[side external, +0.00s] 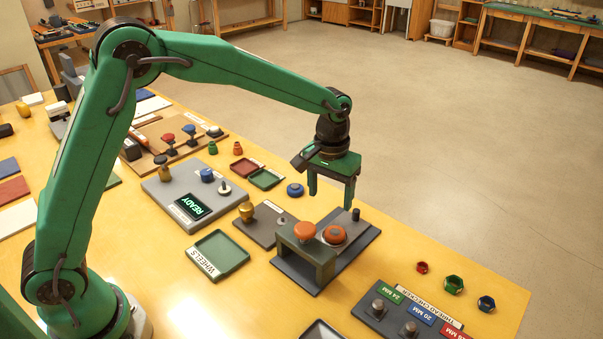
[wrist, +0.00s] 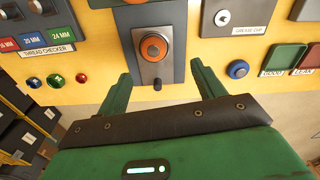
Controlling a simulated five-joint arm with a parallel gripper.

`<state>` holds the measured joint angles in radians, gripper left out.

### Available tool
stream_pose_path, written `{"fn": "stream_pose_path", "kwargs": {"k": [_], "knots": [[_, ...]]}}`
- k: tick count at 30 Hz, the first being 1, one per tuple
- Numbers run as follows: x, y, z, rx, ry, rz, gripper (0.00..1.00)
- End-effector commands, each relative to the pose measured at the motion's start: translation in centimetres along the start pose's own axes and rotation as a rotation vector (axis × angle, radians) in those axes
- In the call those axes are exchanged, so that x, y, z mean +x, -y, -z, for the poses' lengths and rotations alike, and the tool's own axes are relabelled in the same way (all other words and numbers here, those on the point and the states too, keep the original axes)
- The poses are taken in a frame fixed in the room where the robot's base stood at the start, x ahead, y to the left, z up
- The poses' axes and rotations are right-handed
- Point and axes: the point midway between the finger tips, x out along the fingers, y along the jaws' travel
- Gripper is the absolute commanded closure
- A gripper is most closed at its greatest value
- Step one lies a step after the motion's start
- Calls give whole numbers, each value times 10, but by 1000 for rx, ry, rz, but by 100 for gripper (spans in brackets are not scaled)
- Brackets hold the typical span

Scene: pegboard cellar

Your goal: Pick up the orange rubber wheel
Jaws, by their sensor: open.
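The orange rubber wheel (side external: 334,235) lies flat on a dark grey fixture plate (side external: 362,240), beside a grey block topped by an orange knob (side external: 305,231). In the wrist view the wheel (wrist: 153,47) is a round orange disc with a darker ring, at the top middle. My gripper (side external: 331,200) points down, open and empty, above the plate's far end near a short dark post (side external: 355,214). In the wrist view the fingers (wrist: 162,80) are spread, with the wheel ahead of their tips and apart from them. A green tray marked WHEELS (side external: 217,272) sits to the left.
A blue wheel (side external: 295,190) lies on the table behind the fixture. The thread checker (side external: 405,318) and several coloured nuts are to the right. Red (side external: 240,169) and green trays and a grey READY panel (side external: 180,190) stand to the left. The table's far edge is close to my gripper.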

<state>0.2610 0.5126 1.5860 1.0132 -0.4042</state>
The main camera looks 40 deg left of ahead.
Motion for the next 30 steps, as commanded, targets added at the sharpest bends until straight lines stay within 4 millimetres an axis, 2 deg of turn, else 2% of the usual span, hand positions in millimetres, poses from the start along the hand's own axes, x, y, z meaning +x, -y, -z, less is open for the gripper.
{"fn": "stream_pose_path", "kwargs": {"k": [3, 6, 14, 24, 30], "knots": [[16, -8, 5, -6, 19, 8, 32], [22, -12, 7, -9, 25, 11, 32], [27, -13, 8, -10, 29, 12, 32], [50, -13, 7, -10, 28, 12, 32], [52, -13, 7, -10, 28, 12, 32]]}}
